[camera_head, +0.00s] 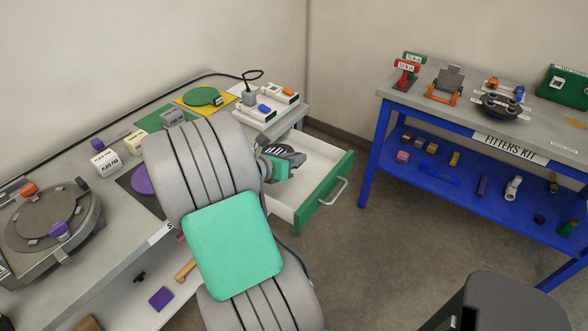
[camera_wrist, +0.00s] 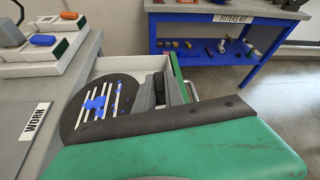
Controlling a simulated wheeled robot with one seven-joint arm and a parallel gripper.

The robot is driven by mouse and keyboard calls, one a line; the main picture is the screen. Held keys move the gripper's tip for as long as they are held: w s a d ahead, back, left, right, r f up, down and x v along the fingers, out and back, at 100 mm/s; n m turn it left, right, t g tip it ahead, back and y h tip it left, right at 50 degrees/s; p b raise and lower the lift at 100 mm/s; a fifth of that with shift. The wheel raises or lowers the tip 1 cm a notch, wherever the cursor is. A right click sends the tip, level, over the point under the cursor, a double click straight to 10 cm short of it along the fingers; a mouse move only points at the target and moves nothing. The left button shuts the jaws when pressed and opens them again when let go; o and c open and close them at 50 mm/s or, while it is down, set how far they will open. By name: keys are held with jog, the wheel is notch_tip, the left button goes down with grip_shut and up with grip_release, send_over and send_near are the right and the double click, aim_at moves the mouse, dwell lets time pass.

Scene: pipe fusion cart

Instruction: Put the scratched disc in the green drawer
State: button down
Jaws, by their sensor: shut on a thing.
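The scratched disc (camera_wrist: 88,112) is dark, with pale parallel lines and blue patches across its face in the wrist view. My gripper (camera_wrist: 165,92) is shut on its edge and holds it tilted. In the head view my gripper (camera_head: 284,160) is above the open green drawer, near its left side, with the arm hiding part of the view. The green drawer (camera_head: 325,192) is pulled out, with a green front, a metal handle and white inner walls. The visible part of its inside looks empty. Its white wall also shows behind the disc in the wrist view (camera_wrist: 125,66).
A grey worktop carries a green disc (camera_head: 203,96) on a yellow mat, a purple disc (camera_head: 142,180), labelled boxes and a round machine (camera_head: 45,218). A blue bench (camera_head: 440,112) with fittings stands at the right. The floor between is clear.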

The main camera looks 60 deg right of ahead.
notch_tip(320, 180, down, 10)
jog(key=shift+d+b, duration=0.1)
jog(key=shift+b, duration=0.45)
jog(key=d, duration=0.2)
jog(key=w+d, duration=0.1)
jog(key=d, duration=0.3)
jog(key=shift+w+d+r, duration=0.25)
jog(key=shift+w+r, duration=0.05)
jog(key=shift+r, duration=0.05)
jog(key=shift+w+d+f+p, duration=0.15)
jog(key=shift+d+f+p, duration=0.15)
jog(key=shift+d+f, duration=0.4)
jog(key=shift+a, duration=0.1)
jog(key=shift+f, duration=0.15)
jog(key=c, duration=1.4)
grip_release()
jog(key=shift+c, duration=0.2)
